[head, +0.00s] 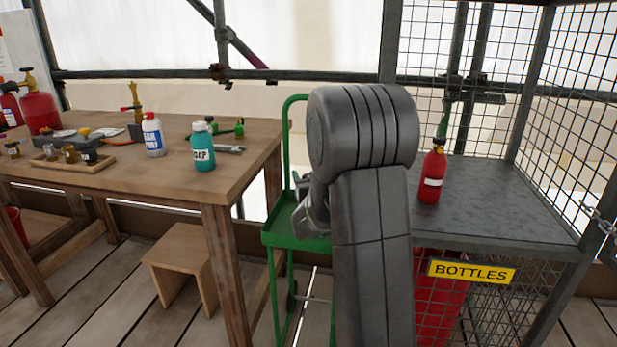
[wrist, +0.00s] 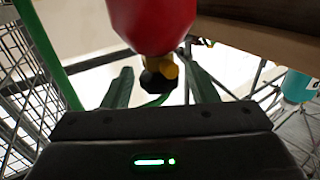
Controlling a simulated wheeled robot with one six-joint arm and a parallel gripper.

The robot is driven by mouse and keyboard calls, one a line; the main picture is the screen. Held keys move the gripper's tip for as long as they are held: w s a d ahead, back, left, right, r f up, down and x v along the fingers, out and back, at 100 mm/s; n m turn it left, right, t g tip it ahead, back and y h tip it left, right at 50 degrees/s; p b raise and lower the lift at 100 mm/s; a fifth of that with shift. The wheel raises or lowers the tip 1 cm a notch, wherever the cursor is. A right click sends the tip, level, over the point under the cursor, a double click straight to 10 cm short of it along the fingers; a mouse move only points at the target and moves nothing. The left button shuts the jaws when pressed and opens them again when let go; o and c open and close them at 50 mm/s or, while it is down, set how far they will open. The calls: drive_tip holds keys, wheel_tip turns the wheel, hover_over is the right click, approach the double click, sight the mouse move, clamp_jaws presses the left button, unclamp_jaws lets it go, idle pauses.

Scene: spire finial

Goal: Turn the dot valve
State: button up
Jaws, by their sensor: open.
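In the wrist view a red rounded bottle (wrist: 152,22) fills the top middle. A small fitting (wrist: 160,75), yellow and black, juts from its end and shows between my fingertips. I cannot see a dot on it, and cannot tell whether it is the dot valve. My gripper (wrist: 160,88) is open, with one finger on each side of the fitting and a visible gap to each. In the head view my arm hides most of my gripper and the red bottle from the wrist view.
A green trolley (head: 283,225) stands between the wooden table (head: 235,165) and a mesh cage with a dark shelf (head: 490,200). A small red bottle (head: 432,178) stands on that shelf. A teal soap bottle (head: 202,147) is near the table's right end.

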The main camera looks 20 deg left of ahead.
drive_tip(key=c, duration=1)
drive_tip(key=shift+m+t+h, duration=0.6)
drive_tip(key=shift+h, duration=0.1)
drive_tip(key=shift+a+r+m+t+h+p, duration=0.1)
drive_tip(key=shift+r+m+t+h+p, duration=0.1)
drive_tip(key=shift+m+t+h+p, duration=0.5)
drive_tip(key=m+h+p, duration=0.1)
drive_tip(key=h+p, duration=0.1)
drive_tip(key=m+t+h+p, duration=0.1)
drive_tip(key=m+h+p, duration=0.1)
drive_tip(key=h, duration=0.1)
drive_tip(key=shift+r+t, duration=0.15)
drive_tip(key=shift+t, duration=0.15)
drive_tip(key=m+h+p, duration=0.2)
drive_tip(key=h+p, duration=0.1)
drive_tip(key=shift+t+h+p, duration=0.3)
drive_tip(key=shift+h, duration=0.1)
drive_tip(key=shift+o, duration=0.2)
drive_tip(key=shift+f+m+h+p, duration=0.15)
drive_tip(key=shift+m+h+p, duration=0.6)
drive_tip(key=shift+h, duration=0.25)
drive_tip(key=shift+f+m+h+p, duration=0.1)
drive_tip(key=shift+m+h+p, duration=0.45)
drive_tip(key=shift+m+h, duration=0.4)
drive_tip(key=shift+h, duration=0.25)
